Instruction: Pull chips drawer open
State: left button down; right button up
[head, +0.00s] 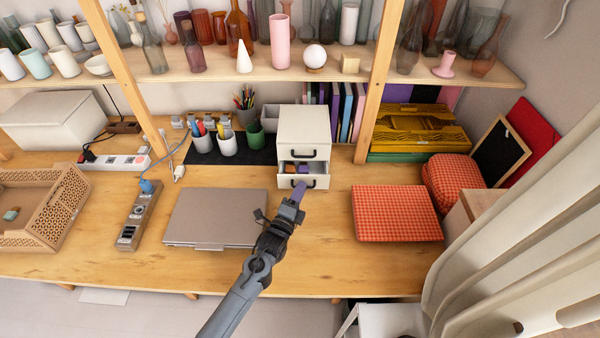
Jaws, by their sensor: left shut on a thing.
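A small white drawer unit (303,122) stands at the back middle of the desk, with black handles on its drawers. The upper drawer (318,152) is shut. The lower drawer (321,183) is partly pulled out, and small purple and brownish things (303,168) show inside it. I cannot tell what they are. My left gripper (299,188) reaches up to the front of the lower drawer and is shut at its black handle (312,183). The fingertips partly hide the handle. My right gripper is not in view.
A closed laptop (215,217) lies left of my arm, beside a power strip (138,215). Pen cups (228,143) stand left of the unit. A red checked cushion (396,213) lies at right. The desk directly before the drawers is clear.

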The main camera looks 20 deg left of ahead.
pick_arm(q)
jog(key=s+d+p, duration=0.3)
jog(key=s+p, duration=0.2)
jog(key=s, duration=0.4)
jog(key=shift+d, duration=0.2)
jog(key=shift+r, duration=0.15)
jog(key=c, duration=1.5)
grip_release()
jog(key=shift+o, duration=1.4)
jog(key=shift+s, duration=0.2)
jog(key=shift+w, duration=0.1)
